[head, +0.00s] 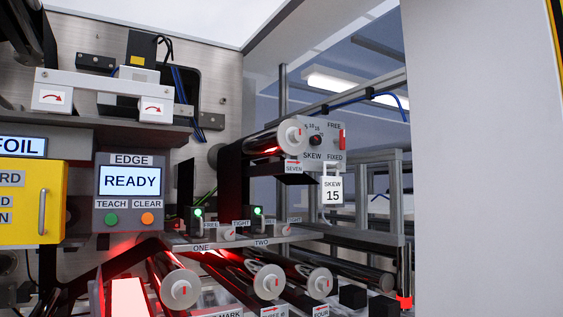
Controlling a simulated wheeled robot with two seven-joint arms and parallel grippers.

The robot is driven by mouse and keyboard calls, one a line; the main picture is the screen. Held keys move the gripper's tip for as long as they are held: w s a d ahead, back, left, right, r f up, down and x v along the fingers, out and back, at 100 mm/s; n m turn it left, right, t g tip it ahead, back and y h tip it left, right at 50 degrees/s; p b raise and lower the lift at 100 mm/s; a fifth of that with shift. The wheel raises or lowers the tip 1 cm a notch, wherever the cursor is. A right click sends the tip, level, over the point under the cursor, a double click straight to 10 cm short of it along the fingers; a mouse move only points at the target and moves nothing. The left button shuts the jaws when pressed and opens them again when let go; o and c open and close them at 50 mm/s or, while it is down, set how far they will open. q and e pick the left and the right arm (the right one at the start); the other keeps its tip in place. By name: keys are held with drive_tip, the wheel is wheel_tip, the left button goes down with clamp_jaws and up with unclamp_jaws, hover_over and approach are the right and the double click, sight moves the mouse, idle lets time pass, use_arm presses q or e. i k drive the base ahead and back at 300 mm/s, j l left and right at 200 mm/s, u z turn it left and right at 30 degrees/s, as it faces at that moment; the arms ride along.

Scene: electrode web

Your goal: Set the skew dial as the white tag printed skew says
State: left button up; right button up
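The skew dial (315,140) is a small dark knob on a grey plate (328,155) in the right middle of the head view. Small numbers, seemingly 5, 10 and 15, stand above it, and SKEW is printed below. The knob's pointer is too small to read. A red lever (342,139) sits at the plate's right edge, between the words FREE and FIXED, nearer FREE. The white tag (332,190) hangs below the plate and reads SKEW 15. Neither of my grippers is in view.
A roller with a pale end cap (291,134) sits just left of the dial plate. Below are a shelf (240,241) with green-lit sensors and several rollers. The EDGE panel (130,193) reads READY. A large pale panel (480,160) fills the right side.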

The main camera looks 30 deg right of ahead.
sight(315, 140)
drive_tip(key=i+l, duration=0.15)
drive_tip(key=i, duration=0.4)
drive_tip(key=z, duration=2.3)
